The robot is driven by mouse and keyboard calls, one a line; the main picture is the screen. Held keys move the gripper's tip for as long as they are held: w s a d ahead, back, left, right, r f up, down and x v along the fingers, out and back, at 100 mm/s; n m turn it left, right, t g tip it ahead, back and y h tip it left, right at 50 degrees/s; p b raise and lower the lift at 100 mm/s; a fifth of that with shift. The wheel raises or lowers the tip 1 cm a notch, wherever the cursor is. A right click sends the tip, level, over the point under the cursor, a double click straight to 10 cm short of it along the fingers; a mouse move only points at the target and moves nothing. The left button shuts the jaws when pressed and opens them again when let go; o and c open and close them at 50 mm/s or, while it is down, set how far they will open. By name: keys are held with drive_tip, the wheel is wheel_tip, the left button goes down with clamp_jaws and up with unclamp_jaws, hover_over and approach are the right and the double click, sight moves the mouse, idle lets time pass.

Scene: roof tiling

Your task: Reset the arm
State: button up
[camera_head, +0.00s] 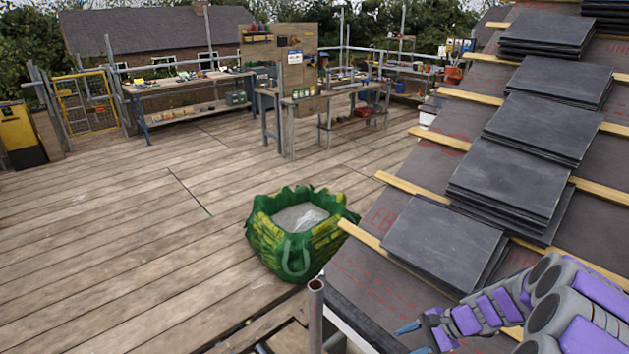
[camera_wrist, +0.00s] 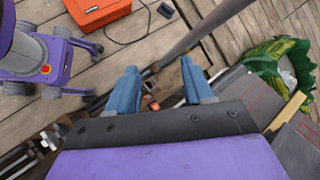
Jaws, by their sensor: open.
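My gripper (camera_wrist: 158,85) shows in the wrist view with its two blue fingers apart and nothing between them. Beyond the fingers are scaffold poles and the wooden deck. In the head view my purple and grey arm comes in at the lower right, and my gripper (camera_head: 408,340) is at the bottom, its blue tips low beside the roof's lower edge. Only part of the gripper shows there. The nearest stack of dark slates (camera_head: 440,240) lies on the roof just above the arm, apart from the gripper.
A green bag (camera_head: 290,258) stands on the deck left of the roof. A scaffold pole (camera_head: 316,310) rises near the roof edge. More slate stacks (camera_head: 543,127) climb the roof. Workbenches (camera_head: 190,85) stand at the back. An orange case (camera_wrist: 98,12) lies on the deck. The left deck is clear.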

drive_tip(key=s+a+r+n+g+h, duration=0.3)
drive_tip(key=s+a+r+n, duration=0.4)
drive_tip(key=s+a+r, duration=0.55)
drive_tip(key=s+d+r+n+h, duration=0.1)
drive_tip(key=s+r+n+h, duration=0.1)
drive_tip(key=s, duration=0.7)
drive_tip(key=s+d+r+n+h, duration=0.1)
drive_tip(key=s+r+n+h, duration=0.2)
drive_tip(key=s, duration=0.7)
drive_tip(key=shift+s+r+n+h, duration=0.3)
drive_tip(key=shift+r+n, duration=0.25)
drive_tip(key=shift+n, duration=0.15)
drive_tip(key=shift+c, duration=0.8)
drive_tip(key=shift+d, duration=0.1)
